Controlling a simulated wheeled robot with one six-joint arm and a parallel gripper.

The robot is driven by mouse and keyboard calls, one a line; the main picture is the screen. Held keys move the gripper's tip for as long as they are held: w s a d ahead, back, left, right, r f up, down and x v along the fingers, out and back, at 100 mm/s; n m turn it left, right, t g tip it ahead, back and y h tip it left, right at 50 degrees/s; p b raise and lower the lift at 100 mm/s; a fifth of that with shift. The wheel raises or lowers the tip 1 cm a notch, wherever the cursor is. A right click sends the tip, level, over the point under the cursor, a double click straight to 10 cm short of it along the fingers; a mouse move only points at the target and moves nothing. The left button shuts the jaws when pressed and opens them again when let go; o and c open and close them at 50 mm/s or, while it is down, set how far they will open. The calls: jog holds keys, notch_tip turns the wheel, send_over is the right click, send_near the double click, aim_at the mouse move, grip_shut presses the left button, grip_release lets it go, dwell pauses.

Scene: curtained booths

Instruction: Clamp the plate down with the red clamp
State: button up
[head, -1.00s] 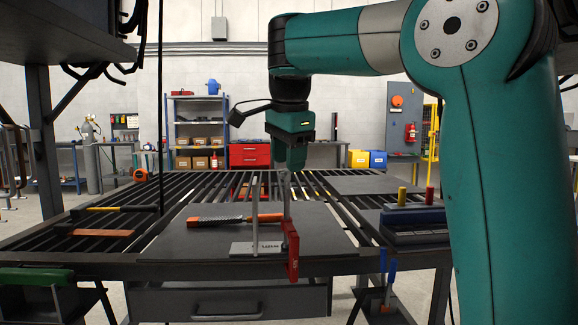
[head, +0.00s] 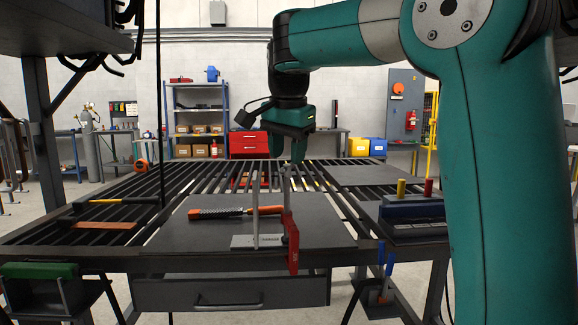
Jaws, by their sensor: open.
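The red clamp (head: 292,243) stands upright at the front edge of the table, its red part reaching below the table top and a grey bar rising above. A light metal plate (head: 243,241) lies flat at the front edge, just left of the clamp. A thin grey upright post stands at the plate. My gripper (head: 299,158) points down above and apparently behind the clamp. It is open, with nothing seen between its fingers; the gap is hard to make out. Whether the clamp presses on the plate cannot be told.
A dark rack (head: 412,213) with yellow and red handles stands at right. A blue clamp (head: 387,270) hangs at the front right. Slatted table top (head: 60,225) lies left.

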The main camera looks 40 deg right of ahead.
aim_at(287, 164)
jog(key=shift+w+d, duration=0.2)
jog(key=shift+w, duration=0.05)
jog(key=shift+b+x, duration=1.25)
jog(key=shift+x, duration=0.3)
